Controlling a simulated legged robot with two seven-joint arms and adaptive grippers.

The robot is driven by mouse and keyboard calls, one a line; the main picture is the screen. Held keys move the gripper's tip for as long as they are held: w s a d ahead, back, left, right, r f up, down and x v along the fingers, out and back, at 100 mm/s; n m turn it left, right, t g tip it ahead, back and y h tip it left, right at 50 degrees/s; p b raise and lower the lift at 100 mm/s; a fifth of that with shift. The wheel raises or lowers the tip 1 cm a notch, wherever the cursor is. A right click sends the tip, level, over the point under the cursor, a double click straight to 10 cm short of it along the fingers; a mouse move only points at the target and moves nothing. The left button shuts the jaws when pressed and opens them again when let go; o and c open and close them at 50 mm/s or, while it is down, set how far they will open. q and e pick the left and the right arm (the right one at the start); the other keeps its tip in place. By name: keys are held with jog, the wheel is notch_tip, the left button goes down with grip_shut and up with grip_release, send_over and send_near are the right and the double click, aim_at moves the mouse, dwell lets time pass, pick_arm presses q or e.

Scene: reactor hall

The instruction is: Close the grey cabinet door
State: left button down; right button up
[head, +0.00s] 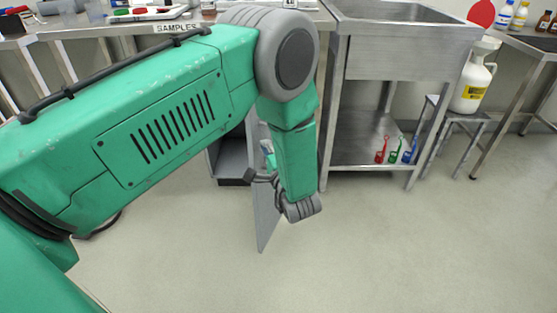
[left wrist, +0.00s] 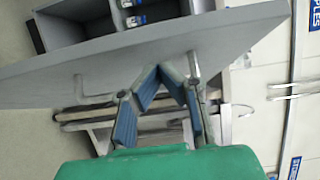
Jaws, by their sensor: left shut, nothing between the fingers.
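The grey cabinet door (head: 265,205) stands open, seen almost edge-on in the head view below the samples bench. In the left wrist view the door (left wrist: 225,45) is a broad slanted panel with a pale bar handle (left wrist: 82,88). The open grey cabinet (head: 232,152) is behind it, partly hidden by my left arm. My left gripper (left wrist: 160,72), with blue-padded fingers, is shut and empty beside the handle at the door's face. I cannot tell whether it touches. In the head view the forearm mostly hides this gripper. My right gripper is not in view.
A steel sink stand (head: 400,50) is right of the cabinet, with red, green and blue items on its lower shelf. A white jug (head: 473,88) stands on a stool beyond. The samples bench (head: 100,29) is above. The floor in front (head: 390,245) is clear.

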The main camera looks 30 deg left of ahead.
pick_arm(q)
jog(key=shift+s+a, duration=0.15)
jog(key=shift+a, duration=0.6)
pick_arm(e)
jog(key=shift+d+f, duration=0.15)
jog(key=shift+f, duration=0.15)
pick_arm(q)
jog(key=shift+a, duration=0.1)
